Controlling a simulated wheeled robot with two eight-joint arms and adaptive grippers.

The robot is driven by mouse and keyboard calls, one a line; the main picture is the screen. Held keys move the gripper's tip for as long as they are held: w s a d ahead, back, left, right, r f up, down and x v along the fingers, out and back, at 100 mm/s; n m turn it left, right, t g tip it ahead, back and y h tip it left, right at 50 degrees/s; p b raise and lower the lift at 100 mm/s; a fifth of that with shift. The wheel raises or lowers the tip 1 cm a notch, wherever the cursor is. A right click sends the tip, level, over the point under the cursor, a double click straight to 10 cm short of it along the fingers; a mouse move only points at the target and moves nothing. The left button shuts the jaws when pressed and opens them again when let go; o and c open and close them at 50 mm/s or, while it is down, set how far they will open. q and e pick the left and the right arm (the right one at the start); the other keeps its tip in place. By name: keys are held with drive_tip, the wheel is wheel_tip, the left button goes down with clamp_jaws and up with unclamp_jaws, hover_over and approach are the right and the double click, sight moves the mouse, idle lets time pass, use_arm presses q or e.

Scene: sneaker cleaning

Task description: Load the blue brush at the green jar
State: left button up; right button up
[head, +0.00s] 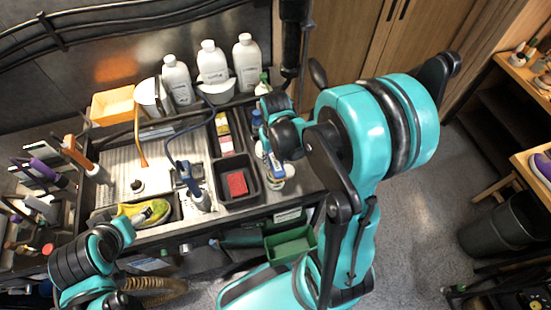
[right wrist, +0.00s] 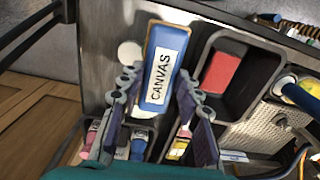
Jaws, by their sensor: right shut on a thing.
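The blue brush (right wrist: 152,93) has a white label reading CANVAS and lies between the two fingers of my right gripper (right wrist: 155,98) in the right wrist view. The gripper is shut on it. In the head view the right gripper (head: 272,150) is mostly hidden by its own arm, at the right end of the bench. Part of the brush (head: 273,168) shows below it. A pale round thing (right wrist: 130,53) is beside the brush in the wrist view. I cannot tell which thing is the green jar.
A black bin (head: 238,200) with a red block (head: 237,184) stands just left of the brush. Several white bottles (head: 212,62) line the back. A green box (head: 291,246) hangs below the bench front.

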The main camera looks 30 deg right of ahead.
sight(276, 162)
drive_tip(key=shift+f+b, duration=0.65)
drive_tip(key=shift+b, duration=0.05)
idle(1.5)
drive_tip(key=shift+r, duration=0.1)
drive_tip(key=shift+r+p, duration=2.7)
drive_tip(key=shift+r, duration=0.8)
drive_tip(key=shift+f, duration=0.1)
